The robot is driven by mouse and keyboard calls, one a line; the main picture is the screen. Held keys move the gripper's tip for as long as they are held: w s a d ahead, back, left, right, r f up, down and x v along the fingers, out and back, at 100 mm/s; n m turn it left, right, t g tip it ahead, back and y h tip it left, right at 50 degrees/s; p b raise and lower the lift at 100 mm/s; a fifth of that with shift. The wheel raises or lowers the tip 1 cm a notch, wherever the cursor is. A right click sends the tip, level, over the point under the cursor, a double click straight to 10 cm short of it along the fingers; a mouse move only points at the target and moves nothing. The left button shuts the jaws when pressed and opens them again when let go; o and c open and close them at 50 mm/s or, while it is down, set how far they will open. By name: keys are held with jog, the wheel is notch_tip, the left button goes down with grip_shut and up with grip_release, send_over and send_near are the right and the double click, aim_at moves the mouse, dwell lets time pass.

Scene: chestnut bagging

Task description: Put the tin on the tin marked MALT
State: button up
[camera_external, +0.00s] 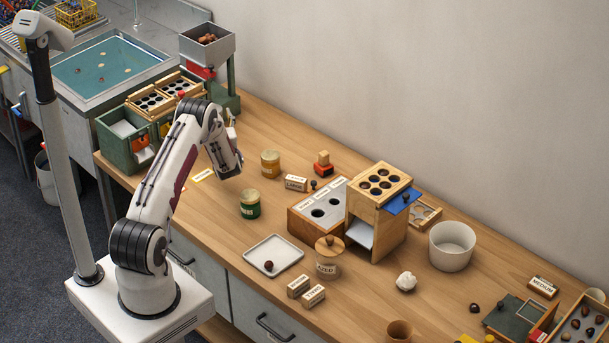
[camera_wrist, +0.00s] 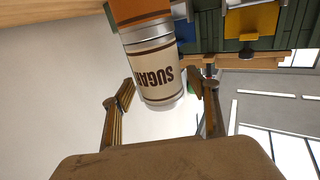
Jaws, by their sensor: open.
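A cream tin (camera_wrist: 153,72) marked SUGAR, with silver rims, shows inverted in the wrist view, between the fingers of my gripper (camera_wrist: 167,93). My gripper is open around it; contact with the fingers cannot be judged. Its silver rim meets an orange cylinder (camera_wrist: 138,10), apparently another tin, cut off by the picture's edge; its marking is hidden. In the external view my gripper (camera_external: 232,133) is turned away near the green equipment, and the cream tin is mostly hidden behind it. No marking MALT is readable.
A yellow tin (camera_external: 270,163) and a green tin (camera_external: 249,204) stand apart on the wooden bench, labels too small to read. A white tray (camera_external: 286,247) holds a chestnut. A green sorter (camera_external: 119,143) and a grey hopper (camera_external: 207,47) stand close to my gripper. A wooden dispenser (camera_external: 376,215) stands further right.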

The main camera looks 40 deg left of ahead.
jog(key=v, duration=1.1)
jog(key=shift+s+d, duration=0.1)
jog(key=shift+d, duration=0.05)
dwell(0.8)
jog(key=w+d+r+m+t+h, duration=0.3)
jog(key=w+d+r+h, duration=0.35)
jog(key=d+r, duration=0.55)
jog(key=s+d+r+m+h, duration=0.2)
jog(key=s+d+r+h, duration=0.1)
jog(key=d+r, duration=0.3)
jog(key=s+d+r+m+h, duration=0.1)
jog(key=s+d+r+h, duration=0.25)
jog(key=d, duration=0.45)
jog(key=s+d+r+m+g+h, duration=0.2)
jog(key=s+d+r+m+g, duration=0.15)
jog(key=s+d, duration=0.85)
jog(key=s+f+m+g, duration=0.1)
jog(key=s+m+g, duration=0.1)
jog(key=s, duration=2.1)
jog(key=shift+s+d+f+g, duration=0.25)
jog(key=shift+d+g, duration=0.15)
jog(key=shift+g, duration=0.15)
